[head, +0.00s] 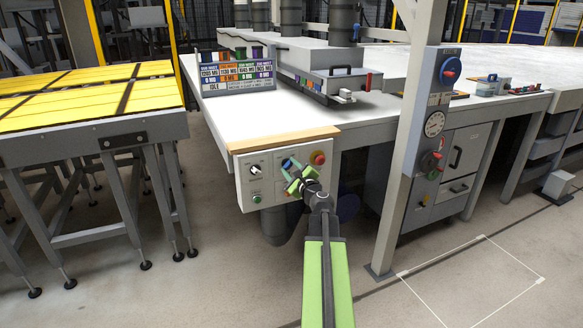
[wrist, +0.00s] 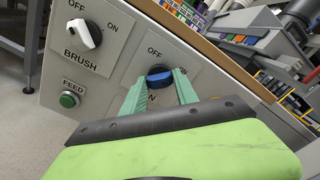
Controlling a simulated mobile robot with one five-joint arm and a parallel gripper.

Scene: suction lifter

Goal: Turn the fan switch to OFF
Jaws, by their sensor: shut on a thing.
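The fan switch, a blue knob (wrist: 159,77), sits on the grey control panel (head: 246,188) at the front of the white table. In the wrist view, OFF is printed above the knob and part of a second label, ending in N, shows below it. My gripper (wrist: 160,82) has one green finger on each side of the knob and is shut on it. The knob's name label is hidden behind my gripper. Which mark the knob points to is hard to tell. In the head view my gripper (head: 292,174) is at the panel's upper middle, hiding part of it.
A white BRUSH knob (wrist: 83,35) and a green FEED button (wrist: 69,99) are left of the blue knob. A red button (head: 319,158) is at the panel's upper right. A grey post (head: 414,150) with controls stands to the right. Yellow-topped tables (head: 85,95) stand left.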

